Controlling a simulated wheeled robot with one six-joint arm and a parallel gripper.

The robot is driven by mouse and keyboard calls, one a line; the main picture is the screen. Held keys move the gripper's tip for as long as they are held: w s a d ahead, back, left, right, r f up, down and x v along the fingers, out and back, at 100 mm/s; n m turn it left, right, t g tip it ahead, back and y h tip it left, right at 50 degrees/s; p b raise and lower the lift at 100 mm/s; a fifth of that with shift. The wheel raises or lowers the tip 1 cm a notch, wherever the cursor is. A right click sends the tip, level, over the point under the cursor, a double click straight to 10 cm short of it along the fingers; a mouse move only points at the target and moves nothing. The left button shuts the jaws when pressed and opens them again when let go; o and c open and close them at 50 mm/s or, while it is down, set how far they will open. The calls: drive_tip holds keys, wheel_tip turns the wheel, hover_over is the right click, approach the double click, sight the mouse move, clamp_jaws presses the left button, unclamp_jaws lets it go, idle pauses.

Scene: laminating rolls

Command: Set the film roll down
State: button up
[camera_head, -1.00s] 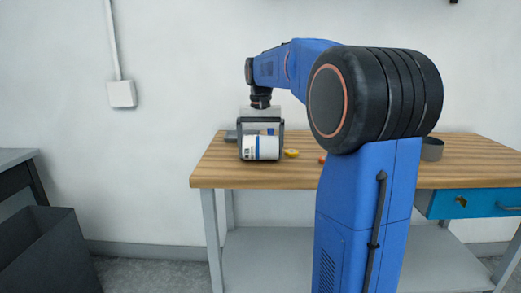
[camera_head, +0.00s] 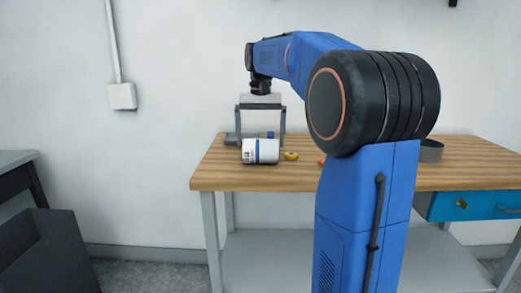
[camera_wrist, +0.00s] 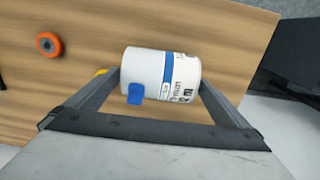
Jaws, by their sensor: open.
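The film roll (camera_head: 258,152) is a white cylinder with a blue band and printed marks. It lies on its side on the wooden bench (camera_head: 215,175), near the front left edge. It also shows in the wrist view (camera_wrist: 180,75). My gripper (camera_head: 261,134) is open, with its fingers pointing down and its body above the roll. In the wrist view (camera_wrist: 160,80) the fingers stand apart on either side of the roll's ends. A small blue piece (camera_wrist: 135,94) overlaps the roll's lower edge there; I cannot tell whether it is attached.
A yellow ring-like roll (camera_head: 291,155) lies just right of the film roll. An orange roll (camera_wrist: 49,44) lies farther along the bench. A grey item (camera_head: 231,138) sits at the left, and a dark grey round container (camera_head: 431,150) stands at the right. A dark bin (camera_head: 45,245) is on the floor.

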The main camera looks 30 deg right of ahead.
wheel_tip(320, 180, up, 7)
drive_tip(key=shift+r, duration=0.1)
idle(0.3)
